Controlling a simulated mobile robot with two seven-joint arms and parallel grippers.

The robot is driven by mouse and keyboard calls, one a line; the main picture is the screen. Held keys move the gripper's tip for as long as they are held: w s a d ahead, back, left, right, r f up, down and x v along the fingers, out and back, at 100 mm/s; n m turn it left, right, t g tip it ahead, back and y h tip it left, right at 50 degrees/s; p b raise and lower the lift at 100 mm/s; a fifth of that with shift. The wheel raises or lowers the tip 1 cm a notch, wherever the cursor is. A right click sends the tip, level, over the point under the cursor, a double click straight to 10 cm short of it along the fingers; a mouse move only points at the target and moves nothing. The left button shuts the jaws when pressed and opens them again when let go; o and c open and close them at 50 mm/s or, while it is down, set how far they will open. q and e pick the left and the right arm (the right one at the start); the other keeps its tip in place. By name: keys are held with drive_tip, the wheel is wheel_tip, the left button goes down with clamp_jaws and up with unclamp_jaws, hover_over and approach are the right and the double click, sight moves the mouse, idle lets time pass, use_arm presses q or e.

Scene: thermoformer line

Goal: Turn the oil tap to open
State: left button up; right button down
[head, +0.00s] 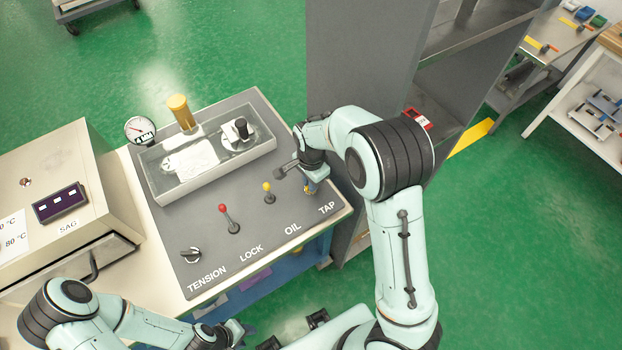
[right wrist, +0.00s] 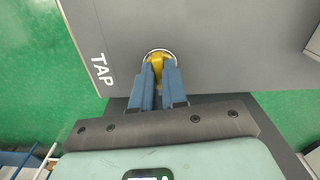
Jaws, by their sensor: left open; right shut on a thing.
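The oil tap is a small yellow handle (right wrist: 157,62) in a round metal collar, beside the printed word TAP in the right wrist view. My right gripper (right wrist: 161,80) is shut on it, with one blue finger on each side; the fingers hide part of the handle. In the head view, my right gripper (head: 310,188) reaches down to the panel's right end above the TAP label (head: 327,208), and little of the tap shows. My left gripper (head: 246,329) is low in the head view, open and away from the panel, only partly visible.
The grey control panel (head: 205,250) also carries a yellow-topped lever (head: 268,190), a red-topped lever (head: 228,216) and a black knob (head: 190,255). A tray (head: 160,190) and a gauge (head: 139,129) sit behind. A tall grey cabinet (head: 345,60) stands close beyond my right arm.

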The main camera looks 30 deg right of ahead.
use_arm(q)
drive_tip(key=shift+w+r, duration=0.2)
drive_tip(key=shift+r, duration=0.1)
use_arm(e)
drive_tip(key=shift+m, duration=0.9)
drive_tip(key=c, duration=1.2)
unclamp_jaws()
drive_tip(key=shift+o, duration=0.2)
drive_tip(key=shift+r, duration=0.1)
use_arm(q)
drive_tip(key=shift+w+r+p, duration=0.95)
drive_tip(key=shift+r, duration=0.15)
use_arm(e)
wheel_tip(320, 180, up, 13)
drive_tip(key=shift+r, duration=0.15)
